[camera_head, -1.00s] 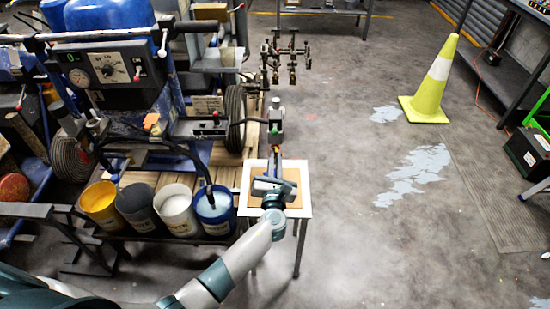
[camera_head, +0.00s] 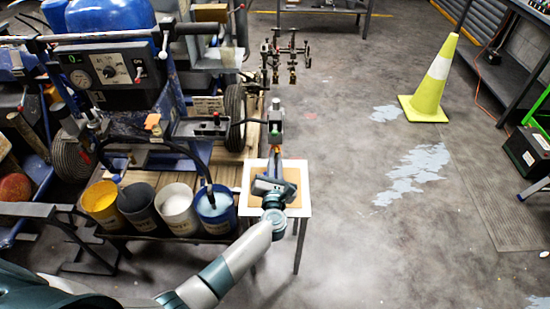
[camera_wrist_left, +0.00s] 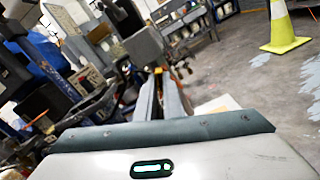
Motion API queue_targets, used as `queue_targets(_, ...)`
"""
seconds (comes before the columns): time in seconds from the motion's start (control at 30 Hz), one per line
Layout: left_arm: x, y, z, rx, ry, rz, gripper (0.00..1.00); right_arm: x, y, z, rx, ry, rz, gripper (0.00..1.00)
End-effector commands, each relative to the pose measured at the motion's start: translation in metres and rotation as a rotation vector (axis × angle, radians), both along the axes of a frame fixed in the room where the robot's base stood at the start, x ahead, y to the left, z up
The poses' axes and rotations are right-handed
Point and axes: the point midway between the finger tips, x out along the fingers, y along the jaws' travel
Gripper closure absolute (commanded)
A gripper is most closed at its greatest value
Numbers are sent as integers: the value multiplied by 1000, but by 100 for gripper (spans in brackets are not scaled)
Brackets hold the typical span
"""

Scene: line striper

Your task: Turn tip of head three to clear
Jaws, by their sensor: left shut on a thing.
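My left gripper (camera_head: 277,150) reaches away from me over the small white-edged table, its fingers closed at the near side of a grey spray head (camera_head: 276,115) with a green top. In the left wrist view the fingers (camera_wrist_left: 160,92) point at the same grey head (camera_wrist_left: 143,46), with a small orange part (camera_wrist_left: 157,70) at their ends. They appear to be shut on the head's tip, which they mostly hide, so I cannot tell its angle. No number shows on the head. My right gripper is not in view.
The small table (camera_head: 304,202) carries a brown sheet. Several paint buckets, including a blue one (camera_head: 216,213), stand to its left, below the striper's control panel (camera_head: 105,68). More brass-tipped heads (camera_head: 291,75) hang farther back.

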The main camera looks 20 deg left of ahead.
Motion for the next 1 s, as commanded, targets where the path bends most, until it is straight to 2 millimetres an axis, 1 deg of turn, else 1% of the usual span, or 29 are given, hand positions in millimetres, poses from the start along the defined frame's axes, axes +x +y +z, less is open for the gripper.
queue_targets(0.2,0,0,2,52,15,0,100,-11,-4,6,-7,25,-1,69)
queue_targets(0.37,0,0,3,93,26,-1,100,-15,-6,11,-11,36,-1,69)
queue_targets(1.0,0,0,3,327,94,-1,100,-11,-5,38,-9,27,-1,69)
